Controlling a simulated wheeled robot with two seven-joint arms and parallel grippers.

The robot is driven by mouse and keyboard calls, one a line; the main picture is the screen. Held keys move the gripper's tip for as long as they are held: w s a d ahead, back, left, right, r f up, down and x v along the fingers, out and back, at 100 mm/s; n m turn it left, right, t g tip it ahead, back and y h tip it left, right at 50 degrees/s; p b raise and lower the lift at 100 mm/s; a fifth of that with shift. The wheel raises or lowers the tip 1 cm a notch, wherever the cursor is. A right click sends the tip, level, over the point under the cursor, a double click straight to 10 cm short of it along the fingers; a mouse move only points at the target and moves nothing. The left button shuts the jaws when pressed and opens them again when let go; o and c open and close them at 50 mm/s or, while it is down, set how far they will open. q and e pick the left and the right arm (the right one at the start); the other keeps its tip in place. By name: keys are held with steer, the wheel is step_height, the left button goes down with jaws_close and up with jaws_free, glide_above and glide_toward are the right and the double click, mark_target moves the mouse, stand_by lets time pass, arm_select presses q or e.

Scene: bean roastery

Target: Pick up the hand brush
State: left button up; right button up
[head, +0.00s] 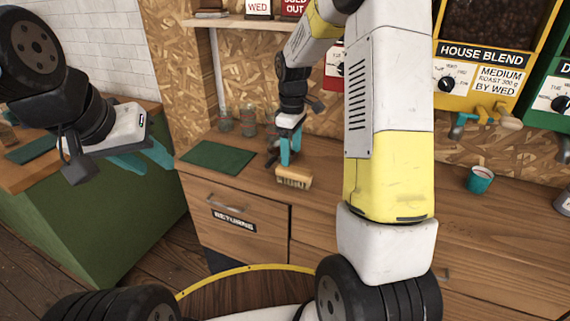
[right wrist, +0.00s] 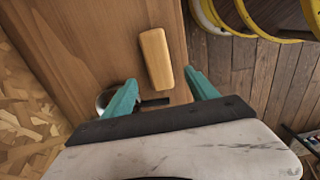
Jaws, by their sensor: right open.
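The hand brush (head: 294,178) has a light wooden block with pale bristles and stands near the front edge of the wooden counter. In the right wrist view the brush (right wrist: 156,58) lies just beyond the fingertips, roughly lined up with the gap between them. My right gripper (head: 285,152) is open and empty, with teal fingers pointing down just behind the brush; its open fingers also show in the right wrist view (right wrist: 160,82). My left gripper (head: 158,168) hangs at the left, away from the brush, with its teal fingers apart and nothing between them.
A green mat (head: 218,158) lies left of the brush. Glass jars (head: 248,126) stand behind it. A dark and metal object (head: 271,157), partly hidden, is beside my right gripper. A teal cup (head: 480,180) stands far right. The counter (head: 330,190) right of the brush is bare.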

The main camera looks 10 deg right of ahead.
mark_target(292, 169)
steer(key=f, duration=0.7)
steer(key=shift+d+f, duration=0.2)
steer(key=shift+f, duration=0.1)
jaws_close()
steer(key=shift+r, duration=0.15)
steer(key=shift+r, duration=0.55)
step_height(292, 169, up, 2)
steer(key=shift+r, duration=0.15)
steer(key=s+d+r, duration=0.1)
steer(key=s, duration=1.5)
steer(key=shift+r, duration=0.2)
